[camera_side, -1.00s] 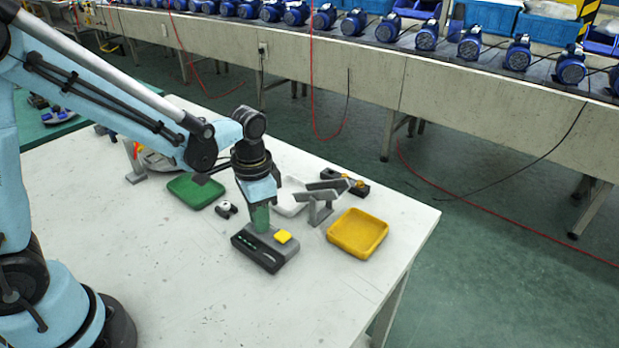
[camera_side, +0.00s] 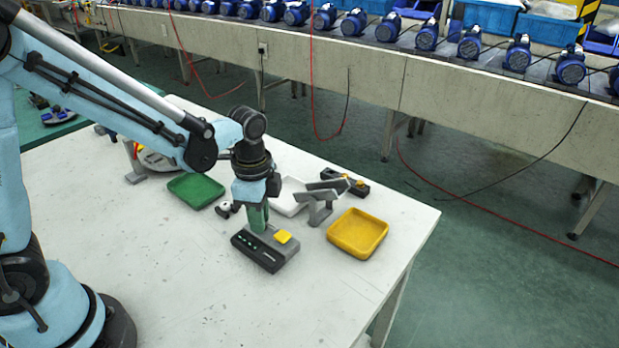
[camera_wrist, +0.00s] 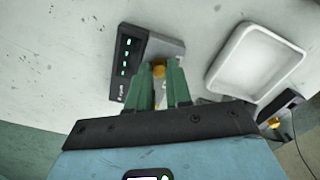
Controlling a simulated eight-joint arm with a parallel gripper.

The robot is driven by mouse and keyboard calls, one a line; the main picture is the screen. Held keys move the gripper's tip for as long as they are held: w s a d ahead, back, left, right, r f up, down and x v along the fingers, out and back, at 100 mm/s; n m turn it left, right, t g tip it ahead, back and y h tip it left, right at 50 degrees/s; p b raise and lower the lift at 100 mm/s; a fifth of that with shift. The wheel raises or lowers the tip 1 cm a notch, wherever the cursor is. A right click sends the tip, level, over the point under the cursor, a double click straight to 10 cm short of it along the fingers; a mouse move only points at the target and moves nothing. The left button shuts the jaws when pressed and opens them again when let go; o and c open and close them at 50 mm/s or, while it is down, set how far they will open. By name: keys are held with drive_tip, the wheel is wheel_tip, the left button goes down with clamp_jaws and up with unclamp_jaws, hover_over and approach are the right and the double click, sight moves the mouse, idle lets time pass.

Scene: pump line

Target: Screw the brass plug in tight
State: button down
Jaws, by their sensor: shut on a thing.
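The brass plug (camera_wrist: 158,71) shows as a small gold round piece between my green fingertips in the wrist view. My gripper (camera_wrist: 159,68) points down and is shut on it. In the side view my gripper (camera_side: 257,226) stands over the grey and black box (camera_side: 265,250), with its fingertips at the box's top; the plug is hidden there by the fingers. The box (camera_wrist: 128,68) also shows in the wrist view, with a row of green lights on its dark face. I cannot see the hole or thread under the plug, nor how deep it sits.
A black block (camera_side: 345,182) lies behind. The table's front is clear.

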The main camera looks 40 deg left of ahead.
drive_tip(key=m, duration=0.7)
idle(0.3)
drive_tip(key=c, duration=1.2)
unclamp_jaws()
drive_tip(key=shift+c, duration=0.2)
drive_tip(key=shift+r, duration=2.25)
